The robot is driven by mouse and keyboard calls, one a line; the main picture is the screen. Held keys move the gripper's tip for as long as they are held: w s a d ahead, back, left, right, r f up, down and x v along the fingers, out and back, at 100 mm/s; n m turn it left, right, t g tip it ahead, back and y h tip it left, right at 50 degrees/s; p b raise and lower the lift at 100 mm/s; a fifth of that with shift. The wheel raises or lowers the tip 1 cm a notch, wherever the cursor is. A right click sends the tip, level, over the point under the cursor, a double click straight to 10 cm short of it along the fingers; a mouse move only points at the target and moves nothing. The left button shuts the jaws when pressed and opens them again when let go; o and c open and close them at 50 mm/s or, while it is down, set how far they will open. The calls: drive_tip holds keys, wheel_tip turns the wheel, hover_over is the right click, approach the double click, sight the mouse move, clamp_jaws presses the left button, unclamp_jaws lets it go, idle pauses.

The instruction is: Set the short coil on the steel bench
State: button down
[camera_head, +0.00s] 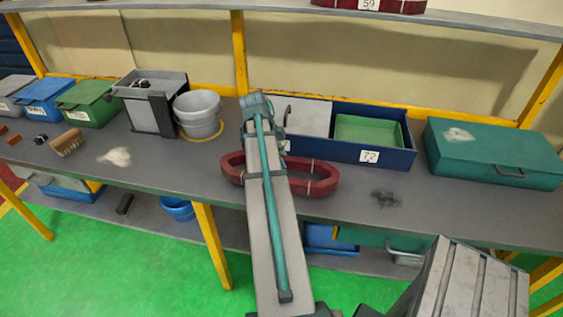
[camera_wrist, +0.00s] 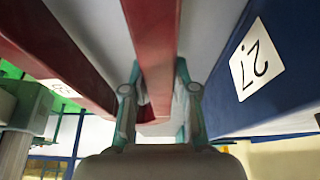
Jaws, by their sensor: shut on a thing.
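The dark red oval coil (camera_head: 318,185) is at the front middle of the grey steel bench (camera_head: 165,165), behind my arm in the head view. It lies about level; I cannot tell whether it touches the bench or hangs just above it. In the wrist view, one red side of the coil (camera_wrist: 152,45) runs between the two teal fingers of my gripper (camera_wrist: 158,95), which is shut on it. The coil's other side (camera_wrist: 62,50) shows at left. In the head view my arm hides the gripper's fingers and the coil's middle.
A blue tray (camera_head: 402,156) labelled 72 stands close behind the coil. A teal case (camera_head: 490,155) is at right. A grey bucket (camera_head: 197,115) and several bins stand at left. Another red coil (camera_head: 400,6) labelled 59 is on the upper shelf. Bench by the dark smudge (camera_head: 385,198) is clear.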

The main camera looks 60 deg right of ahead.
drive_tip(key=shift+f, duration=0.9)
drive_tip(key=c, duration=0.9)
unclamp_jaws()
drive_tip(key=shift+r, duration=0.1)
drive_tip(key=b+v, duration=0.2)
drive_tip(key=v, duration=0.9)
drive_tip(key=shift+w+a+r, duration=0.1)
drive_tip(key=shift+r, duration=0.25)
drive_tip(key=shift+w, duration=0.1)
